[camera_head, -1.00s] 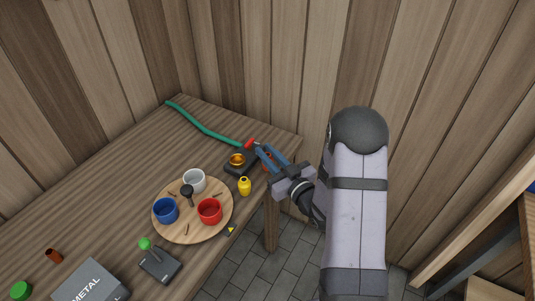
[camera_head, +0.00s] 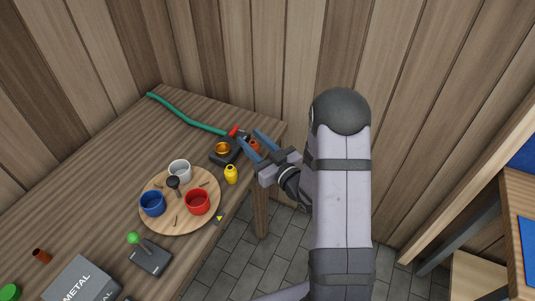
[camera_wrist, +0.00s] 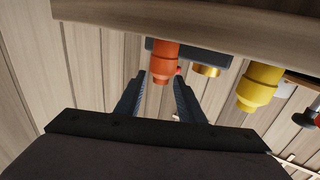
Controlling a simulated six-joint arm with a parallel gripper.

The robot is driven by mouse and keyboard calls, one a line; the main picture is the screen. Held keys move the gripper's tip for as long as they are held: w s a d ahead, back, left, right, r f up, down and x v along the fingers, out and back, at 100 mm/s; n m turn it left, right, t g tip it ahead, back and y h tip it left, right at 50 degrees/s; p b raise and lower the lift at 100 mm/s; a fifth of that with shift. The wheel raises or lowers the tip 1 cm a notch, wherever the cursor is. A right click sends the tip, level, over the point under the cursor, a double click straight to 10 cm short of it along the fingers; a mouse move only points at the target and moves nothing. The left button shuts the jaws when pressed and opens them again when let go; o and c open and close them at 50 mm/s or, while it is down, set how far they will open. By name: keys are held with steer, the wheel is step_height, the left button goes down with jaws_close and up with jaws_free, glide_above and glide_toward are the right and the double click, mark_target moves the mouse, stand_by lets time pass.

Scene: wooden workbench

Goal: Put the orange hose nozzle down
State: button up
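The orange hose nozzle (camera_head: 255,147) stands upright near the far right corner of the wooden workbench (camera_head: 120,125). In the wrist view the nozzle (camera_wrist: 165,60) shows between the fingertips, with a gap visible on either side. My gripper (camera_head: 249,137) is open, its two blue-grey fingers spread around the nozzle; they also show in the wrist view (camera_wrist: 160,76). In the head view a finger partly hides the nozzle.
Close by are a black block with a gold ring (camera_head: 222,148), a yellow bottle-shaped piece (camera_head: 231,175) and a green hose with a red end (camera_head: 190,121). A round wooden tray (camera_head: 180,226) holds cups. A joystick box (camera_head: 151,257) stands nearer.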

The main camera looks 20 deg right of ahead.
steer(key=p+v, duration=0.2)
steer(key=v, duration=1)
steer(key=shift+p, duration=0.35)
steer(key=shift+w, duration=0.1)
step_height(320, 180, down, 8)
steer(key=d+g+h, duration=0.2)
steer(key=g+h, duration=0.3)
steer(key=g, duration=0.4)
steer(key=s+a+r+m+g, duration=0.1)
steer(key=s+a+r+g, duration=0.1)
steer(key=s, duration=0.6)
steer(key=s+a+r+m+g, duration=0.2)
steer(key=s+a+g, duration=0.3)
steer(key=s, duration=0.4)
steer(key=shift+a+r+m+g+h, duration=0.3)
steer(key=shift+r+g, duration=0.3)
steer(key=shift+r, duration=0.2)
